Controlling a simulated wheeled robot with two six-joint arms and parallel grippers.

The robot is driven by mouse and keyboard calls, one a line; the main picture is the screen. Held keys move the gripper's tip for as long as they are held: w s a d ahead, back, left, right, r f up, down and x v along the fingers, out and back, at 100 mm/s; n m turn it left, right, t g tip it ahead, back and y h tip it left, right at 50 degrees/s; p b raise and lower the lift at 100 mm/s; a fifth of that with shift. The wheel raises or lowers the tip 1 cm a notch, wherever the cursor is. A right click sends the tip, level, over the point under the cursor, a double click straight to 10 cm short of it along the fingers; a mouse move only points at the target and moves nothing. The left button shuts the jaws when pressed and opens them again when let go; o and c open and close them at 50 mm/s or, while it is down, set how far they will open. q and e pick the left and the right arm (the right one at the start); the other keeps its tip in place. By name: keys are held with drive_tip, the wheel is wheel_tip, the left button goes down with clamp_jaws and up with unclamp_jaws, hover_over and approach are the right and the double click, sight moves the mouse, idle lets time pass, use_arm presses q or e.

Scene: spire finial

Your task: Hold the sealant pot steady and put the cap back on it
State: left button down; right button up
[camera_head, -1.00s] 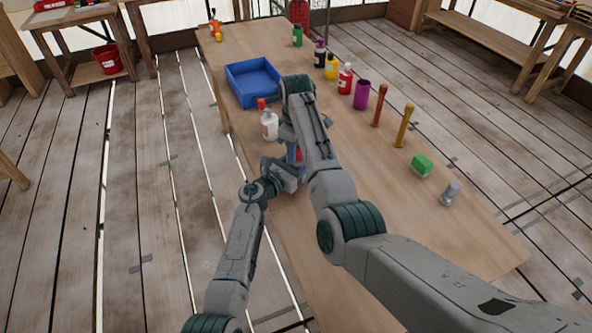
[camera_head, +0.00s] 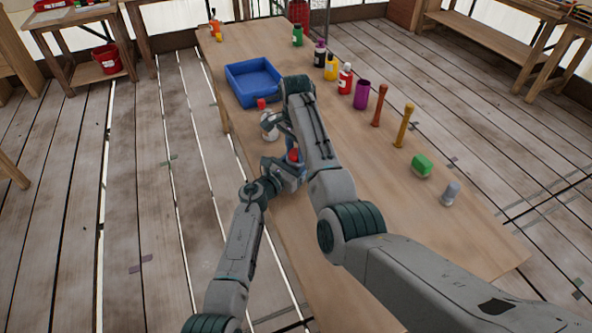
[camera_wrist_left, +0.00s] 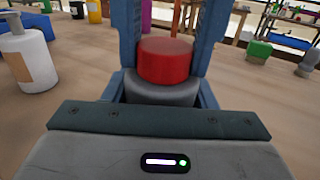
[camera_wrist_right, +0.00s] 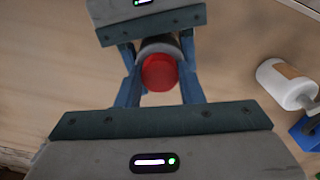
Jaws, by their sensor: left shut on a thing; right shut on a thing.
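The sealant pot is a grey cylinder, seen in the left wrist view (camera_wrist_left: 162,90). Its red cap (camera_wrist_left: 166,60) sits right on top, with no gap that I can see; whether it is fastened I cannot tell. My left gripper (camera_wrist_left: 163,82) is shut on the pot from the side. My right gripper (camera_wrist_right: 160,78) is shut on the cap from above, its fingers on both sides of the red top. In the head view the cap (camera_head: 293,155) shows between the two wrists, and the pot is mostly hidden.
Several bottles and upright sticks line the right side of the table, with a green block (camera_head: 421,166) and a grey piece (camera_head: 450,194) nearer.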

drive_tip(key=m, duration=0.6)
drive_tip(key=shift+w, duration=0.1)
drive_tip(key=o, duration=1.1)
drive_tip(key=shift+o, duration=0.2)
drive_tip(key=shift+r, duration=0.15)
wheel_tip(320, 180, up, 7)
drive_tip(key=shift+r, duration=0.15)
use_arm(q)
drive_tip(key=c, duration=0.5)
unclamp_jaws()
